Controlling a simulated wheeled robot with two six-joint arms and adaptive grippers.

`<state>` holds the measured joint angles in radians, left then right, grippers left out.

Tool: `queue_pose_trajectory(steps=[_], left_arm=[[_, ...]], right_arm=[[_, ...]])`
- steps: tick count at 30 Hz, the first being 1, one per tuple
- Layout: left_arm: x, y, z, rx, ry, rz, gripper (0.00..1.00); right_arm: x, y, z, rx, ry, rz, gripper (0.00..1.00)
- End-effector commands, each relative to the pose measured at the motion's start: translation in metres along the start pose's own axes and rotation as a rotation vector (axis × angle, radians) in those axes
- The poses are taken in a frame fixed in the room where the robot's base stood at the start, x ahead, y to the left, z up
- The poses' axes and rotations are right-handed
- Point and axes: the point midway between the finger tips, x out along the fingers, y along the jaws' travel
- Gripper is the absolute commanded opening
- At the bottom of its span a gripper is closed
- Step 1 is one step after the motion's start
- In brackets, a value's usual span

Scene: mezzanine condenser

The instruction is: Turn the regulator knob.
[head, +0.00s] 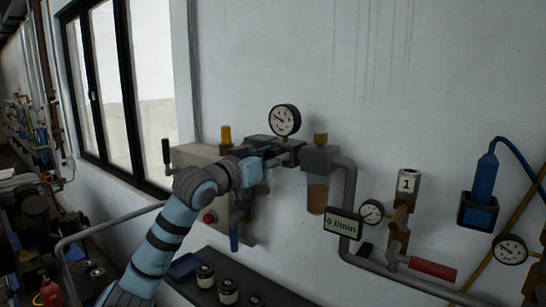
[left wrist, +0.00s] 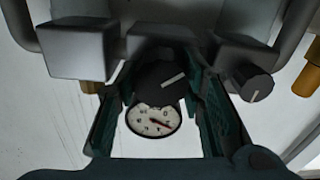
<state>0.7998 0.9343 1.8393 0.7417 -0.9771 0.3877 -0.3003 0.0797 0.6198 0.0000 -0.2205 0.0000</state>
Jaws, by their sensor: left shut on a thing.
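The regulator knob (left wrist: 160,84) is round and black with a white mark line slanting up to the right in the left wrist view. My left gripper (left wrist: 161,90) is shut on it, one green-lined finger on each side. In the head view my left gripper (head: 268,153) is at the dark regulator block, just below the round pressure gauge (head: 285,120); the gripper and arm hide the knob there. The gauge also shows below the knob in the left wrist view (left wrist: 154,121). My right gripper is not in view.
A second black knob (left wrist: 252,82) sits to the right in the left wrist view. A filter bowl (head: 317,194) and grey pipe stand right of the gripper, with a "0 l/min" display (head: 343,223) below. A shelf with jars (head: 228,291) is below.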

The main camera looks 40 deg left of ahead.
Motion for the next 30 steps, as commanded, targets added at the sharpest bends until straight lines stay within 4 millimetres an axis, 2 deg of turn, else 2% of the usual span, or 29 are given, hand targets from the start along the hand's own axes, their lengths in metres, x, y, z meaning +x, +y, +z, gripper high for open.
queue_pose_trajectory(steps=[1, 3, 12, 13, 16, 25, 28, 30], left_arm=[[0.000, 0.001, -0.005, 0.058, -0.011, -0.001, 0.08], [0.000, 0.000, -0.005, 0.138, -0.012, -0.002, 0.08], [0.000, 0.000, -0.001, 0.181, -0.005, -0.001, 0.08], [0.000, 0.000, -0.001, 0.181, -0.005, -0.001, 0.40], [0.000, 0.000, -0.001, 0.180, -0.005, -0.001, 0.56], [0.000, 0.000, -0.002, 0.178, -0.005, 0.000, 0.56], [0.000, 0.001, -0.012, 0.176, -0.002, -0.001, 0.56], [0.000, 0.004, -0.027, 0.175, 0.001, 0.001, 0.56]], right_arm=[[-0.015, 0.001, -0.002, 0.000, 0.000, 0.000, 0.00], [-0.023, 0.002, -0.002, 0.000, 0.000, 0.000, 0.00], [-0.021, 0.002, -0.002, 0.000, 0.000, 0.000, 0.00], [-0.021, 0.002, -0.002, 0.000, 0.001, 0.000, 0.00], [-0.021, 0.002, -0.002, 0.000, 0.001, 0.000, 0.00], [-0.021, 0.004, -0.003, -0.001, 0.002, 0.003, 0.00], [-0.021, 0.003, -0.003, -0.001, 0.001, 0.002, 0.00], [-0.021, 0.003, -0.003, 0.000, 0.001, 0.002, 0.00]])
